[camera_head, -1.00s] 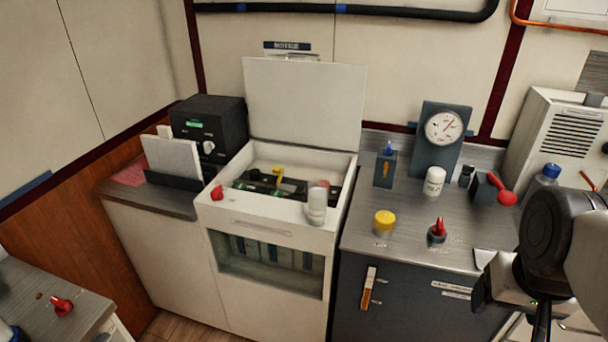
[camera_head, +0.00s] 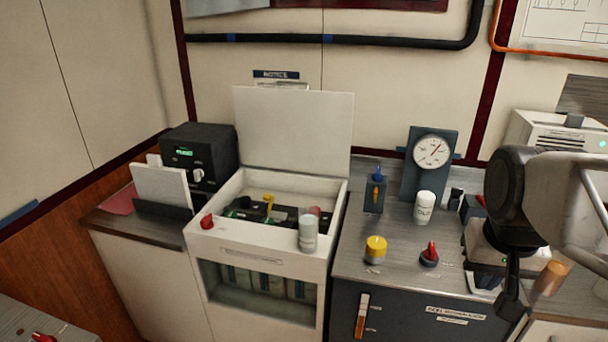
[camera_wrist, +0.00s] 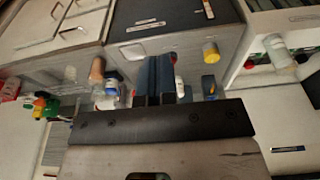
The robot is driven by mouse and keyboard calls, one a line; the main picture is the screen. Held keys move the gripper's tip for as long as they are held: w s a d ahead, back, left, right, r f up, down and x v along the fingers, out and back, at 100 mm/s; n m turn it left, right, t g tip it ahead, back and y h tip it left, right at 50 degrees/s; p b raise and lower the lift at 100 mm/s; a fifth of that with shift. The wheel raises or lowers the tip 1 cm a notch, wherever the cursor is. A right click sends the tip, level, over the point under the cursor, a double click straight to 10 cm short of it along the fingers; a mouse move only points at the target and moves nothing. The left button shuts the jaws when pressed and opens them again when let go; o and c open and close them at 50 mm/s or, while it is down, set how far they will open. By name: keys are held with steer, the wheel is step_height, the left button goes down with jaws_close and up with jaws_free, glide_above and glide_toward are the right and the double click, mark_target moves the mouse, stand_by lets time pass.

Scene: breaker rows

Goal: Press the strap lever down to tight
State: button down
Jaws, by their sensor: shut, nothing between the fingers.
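A small yellow lever (camera_head: 268,200) stands up among dark blocks inside the open white chest (camera_head: 240,258); it looks like the strap lever, but no strap can be made out. In the wrist view the chest's inside shows only partly at the right edge, and I cannot pick out the lever there. My gripper (camera_wrist: 160,72) is shut and empty, its two blue-grey fingers side by side over the right counter. In the head view my arm comes in from the right; its fingertips are hard to make out. The gripper is well to the right of the chest, touching nothing I can see.
A grey cylinder (camera_head: 308,233) and a red knob (camera_head: 207,221) sit on the chest's front rim; its raised lid (camera_head: 293,132) stands behind. The counter holds a yellow cap (camera_head: 375,250), red knob (camera_head: 429,255), white jar (camera_head: 424,207), gauge (camera_head: 432,152) and blue block (camera_head: 375,193).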

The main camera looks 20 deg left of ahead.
steer(key=w+a+r, duration=0.3)
steer(key=w+a, duration=0.2)
steer(key=w, duration=0.4)
steer(key=w+a+r, duration=0.3)
steer(key=w+a, duration=0.1)
steer(key=w, duration=0.5)
steer(key=w+a+f+g, duration=0.1)
steer(key=w+a+g, duration=0.1)
steer(key=w+a, duration=1.3)
steer(key=w+a+f+h, duration=0.1)
steer(key=w+a+f, duration=0.3)
steer(key=a, duration=0.5)
steer(key=w+a+f+h, duration=0.1)
steer(key=w+a+f, duration=0.1)
steer(key=w+a, duration=0.5)
steer(key=a+f, duration=0.3)
steer(key=a, duration=0.4)
steer(key=w+a+f, duration=0.1)
steer(key=a+f, duration=0.3)
steer(key=a, duration=0.4)
steer(key=w+a+f+h, duration=0.1)
steer(key=a+f, duration=0.2)
steer(key=a, duration=0.5)
steer(key=shift+w+a+f, duration=0.15)
steer(key=shift+w+f, duration=0.1)
steer(key=shift+f, duration=0.1)
steer(key=shift+f, duration=0.1)
